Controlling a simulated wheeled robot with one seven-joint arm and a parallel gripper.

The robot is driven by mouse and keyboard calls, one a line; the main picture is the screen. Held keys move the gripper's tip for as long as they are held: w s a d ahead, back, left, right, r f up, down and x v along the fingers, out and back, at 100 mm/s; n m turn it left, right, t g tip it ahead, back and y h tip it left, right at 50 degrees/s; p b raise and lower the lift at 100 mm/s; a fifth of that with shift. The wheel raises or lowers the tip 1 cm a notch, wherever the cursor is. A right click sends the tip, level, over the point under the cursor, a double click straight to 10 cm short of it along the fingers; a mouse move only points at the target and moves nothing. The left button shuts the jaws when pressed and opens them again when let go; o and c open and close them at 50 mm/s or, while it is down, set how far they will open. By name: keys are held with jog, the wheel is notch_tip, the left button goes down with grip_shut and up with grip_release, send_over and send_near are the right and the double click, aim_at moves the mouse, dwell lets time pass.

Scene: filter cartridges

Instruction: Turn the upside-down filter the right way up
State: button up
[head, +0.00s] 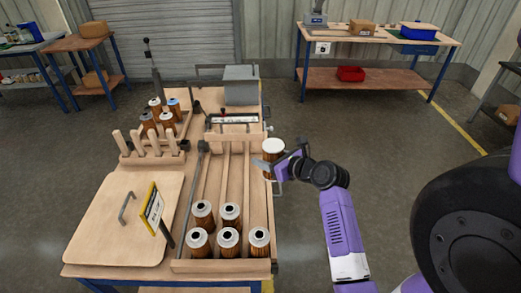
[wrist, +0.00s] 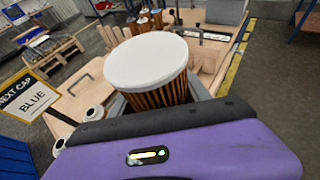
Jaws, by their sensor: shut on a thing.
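A filter (head: 273,147) with a plain white end facing up is held by my gripper (head: 274,164) at the right edge of the wooden bench. In the wrist view the same filter (wrist: 148,62) shows its flat white end on top and brown pleats below. It looks upright and slightly tilted in that picture. My gripper is shut on its side; the fingertips are mostly hidden in the wrist view. Several other filters (head: 229,237) stand in the lower part of the slatted tray (head: 265,215), with grey ends and dark centre holes facing up.
A sign (head: 152,207) reading "NEXT CAP BLUE" stands by a wooden lid board (head: 112,222) with a handle. Wooden pegs (head: 135,142) and more filters (head: 156,108) are at the back left. The tray's upper lanes are empty. Floor is clear right of the bench.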

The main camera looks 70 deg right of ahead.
jog(key=s+a+p, duration=0.1)
jog(key=s+a, duration=0.2)
jog(key=s, duration=0.3)
jog(key=shift+s+a+p, duration=0.25)
jog(key=shift+s+p, duration=0.1)
jog(key=shift+s, duration=0.05)
jog(key=m, duration=0.7)
dwell(0.3)
jog(key=n, duration=0.7)
